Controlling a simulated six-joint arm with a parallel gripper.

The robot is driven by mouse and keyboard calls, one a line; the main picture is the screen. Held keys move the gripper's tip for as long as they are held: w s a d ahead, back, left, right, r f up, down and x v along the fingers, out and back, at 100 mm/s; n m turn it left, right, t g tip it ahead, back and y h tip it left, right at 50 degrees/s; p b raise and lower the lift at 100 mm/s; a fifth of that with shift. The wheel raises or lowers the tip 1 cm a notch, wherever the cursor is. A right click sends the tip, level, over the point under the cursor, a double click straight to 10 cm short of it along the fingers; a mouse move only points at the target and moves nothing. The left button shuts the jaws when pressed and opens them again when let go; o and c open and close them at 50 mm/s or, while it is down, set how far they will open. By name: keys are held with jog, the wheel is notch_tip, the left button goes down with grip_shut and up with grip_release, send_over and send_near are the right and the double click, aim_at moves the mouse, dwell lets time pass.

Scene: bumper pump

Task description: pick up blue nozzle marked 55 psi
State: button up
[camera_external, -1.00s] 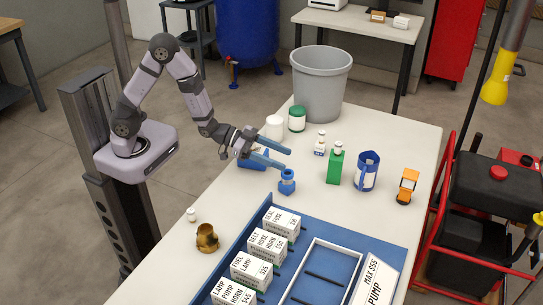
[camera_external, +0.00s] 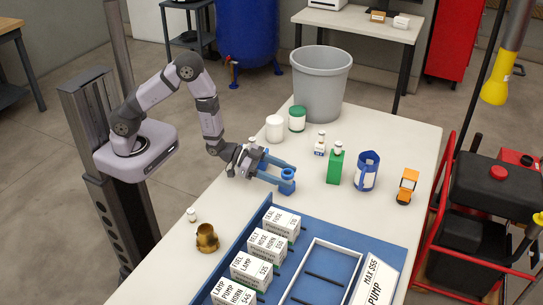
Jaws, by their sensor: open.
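A small blue nozzle (camera_external: 287,185) stands on the white table, left of the green bottle. Its marking is too small to read. My gripper (camera_external: 283,175) is low over the table with its blue fingers pointing right. It is open, and its fingertips reach the nozzle, overlapping it in this view. I cannot tell whether the fingers touch it or are on both sides of it.
A green bottle (camera_external: 335,167), a blue cylinder (camera_external: 367,172) and an orange toy-like vehicle (camera_external: 407,187) stand to the right. A blue tray (camera_external: 391,226) with labelled white boxes lies in front. A brass fitting (camera_external: 207,239) is at front left. A grey bin (camera_external: 320,85) stands behind.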

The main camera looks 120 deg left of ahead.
aim_at(293, 180)
jog(key=shift+p+x, duration=0.65)
jog(key=shift+x, duration=1.95)
jog(key=shift+d+f, duration=0.15)
jog(key=shift+d, duration=0.05)
jog(key=c, duration=1.3)
